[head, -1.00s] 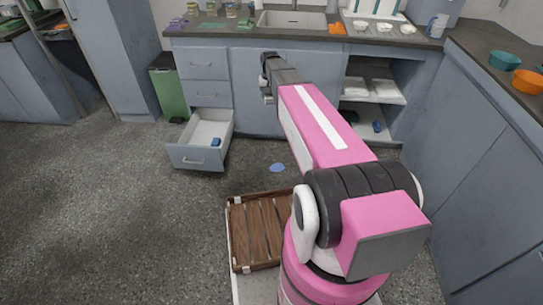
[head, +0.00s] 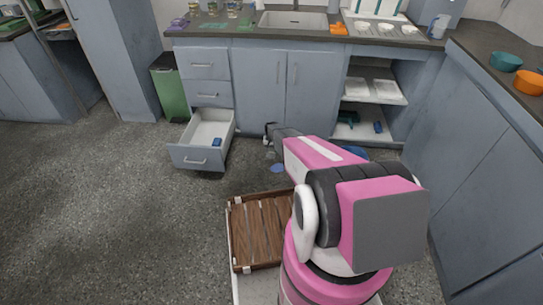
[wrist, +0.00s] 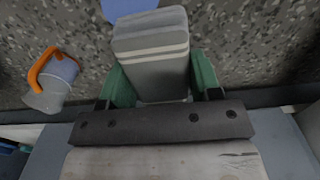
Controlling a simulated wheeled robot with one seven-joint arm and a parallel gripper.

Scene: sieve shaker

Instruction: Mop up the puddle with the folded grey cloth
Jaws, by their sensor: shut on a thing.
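The folded grey cloth (wrist: 155,50), with pale stripes across it, is between the green fingers of my gripper (wrist: 160,82) in the wrist view. My gripper is shut on it. In the head view my gripper (head: 270,153) is low, just behind the blue puddle (head: 277,168) on the floor. The puddle also shows in part at the top edge of the wrist view (wrist: 128,6), beyond the cloth's far end. I cannot tell whether the cloth touches the floor.
An open drawer (head: 196,156) with a small blue object juts out at left. A wooden slatted crate (head: 262,232) is in front. A green bin (head: 170,90) stands by the cabinets. Left floor is clear.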

